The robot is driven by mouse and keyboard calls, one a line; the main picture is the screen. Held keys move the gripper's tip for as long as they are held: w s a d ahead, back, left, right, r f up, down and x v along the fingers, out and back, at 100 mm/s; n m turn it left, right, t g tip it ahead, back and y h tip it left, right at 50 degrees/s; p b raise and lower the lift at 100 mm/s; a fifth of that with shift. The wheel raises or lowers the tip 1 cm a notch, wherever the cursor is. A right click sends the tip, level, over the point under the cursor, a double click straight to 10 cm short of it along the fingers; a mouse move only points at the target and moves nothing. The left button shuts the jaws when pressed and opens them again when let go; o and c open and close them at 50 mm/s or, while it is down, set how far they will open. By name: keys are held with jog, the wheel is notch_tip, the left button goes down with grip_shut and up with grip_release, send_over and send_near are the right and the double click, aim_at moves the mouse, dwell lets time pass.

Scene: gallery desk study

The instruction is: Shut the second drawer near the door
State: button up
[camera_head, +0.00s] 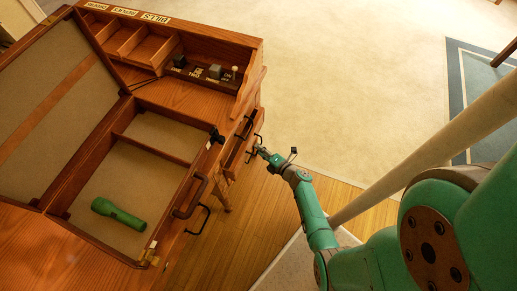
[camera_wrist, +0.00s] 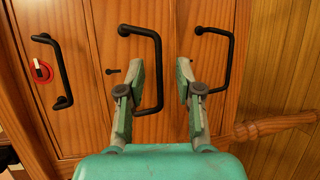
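The wooden desk's drawer fronts fill the wrist view. In the head view, a drawer (camera_head: 236,150) on the desk's right side looks partly pulled out. My gripper (camera_wrist: 161,68) is open and empty, its fingers pointing at the fronts. The middle handle's bar shows between the fingers; I cannot tell whether they touch it. My gripper also shows beside the drawers in the head view (camera_head: 264,154).
A third front at left has a handle (camera_wrist: 61,75) and a red-ringed switch (camera_wrist: 41,70). A desk leg (camera_wrist: 272,126) stands right of the drawers.

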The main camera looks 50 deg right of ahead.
aim_at(250, 146)
jog(key=shift+w+f, duration=0.1)
jog(key=shift+w, duration=0.55)
grip_shut()
jog(key=shift+w+a, duration=0.25)
jog(key=shift+w, duration=0.45)
jog(key=shift+w+a, duration=0.2)
jog(key=shift+w, duration=0.5)
jog(key=shift+w+a, duration=0.25)
jog(key=shift+w, duration=0.45)
grip_release()
